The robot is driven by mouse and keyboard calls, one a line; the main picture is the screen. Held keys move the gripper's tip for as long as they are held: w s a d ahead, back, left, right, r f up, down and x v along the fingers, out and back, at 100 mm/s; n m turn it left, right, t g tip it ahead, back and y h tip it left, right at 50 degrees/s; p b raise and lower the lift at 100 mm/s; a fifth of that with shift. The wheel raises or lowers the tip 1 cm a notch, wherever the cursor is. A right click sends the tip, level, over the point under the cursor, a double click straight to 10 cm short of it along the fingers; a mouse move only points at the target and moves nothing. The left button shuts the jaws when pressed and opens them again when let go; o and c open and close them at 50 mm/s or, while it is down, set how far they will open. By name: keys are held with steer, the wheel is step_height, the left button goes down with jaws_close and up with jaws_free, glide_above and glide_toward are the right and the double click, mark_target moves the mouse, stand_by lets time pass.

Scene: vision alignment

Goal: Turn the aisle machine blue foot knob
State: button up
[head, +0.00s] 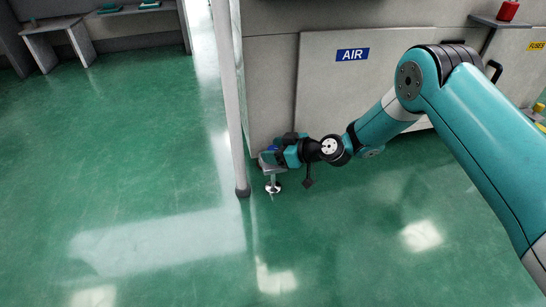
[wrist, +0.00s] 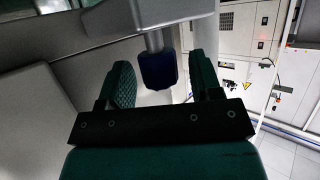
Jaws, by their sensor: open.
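The blue foot knob (wrist: 158,70) hangs on a short grey stem under the grey machine body in the wrist view. My gripper (wrist: 160,88) is open, with one green padded finger on each side of the knob. In the head view my gripper (head: 270,157) is low at the bottom corner of the aisle machine (head: 285,85). Only a small bit of blue shows there, and the knob is mostly hidden by my gripper. A metal foot disc (head: 273,187) rests on the floor just below.
A pale upright post (head: 233,110) stands just left of my gripper. The machine's AIR panel (head: 330,90) rises behind my arm. Grey tables (head: 105,22) stand at the back left. The green floor (head: 120,150) at left is clear.

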steer(key=shift+w+a, duration=0.1)
steer(key=shift+a, duration=0.2)
steer(key=c, duration=0.9)
steer(key=shift+c, duration=0.2)
steer(key=shift+p, duration=0.5)
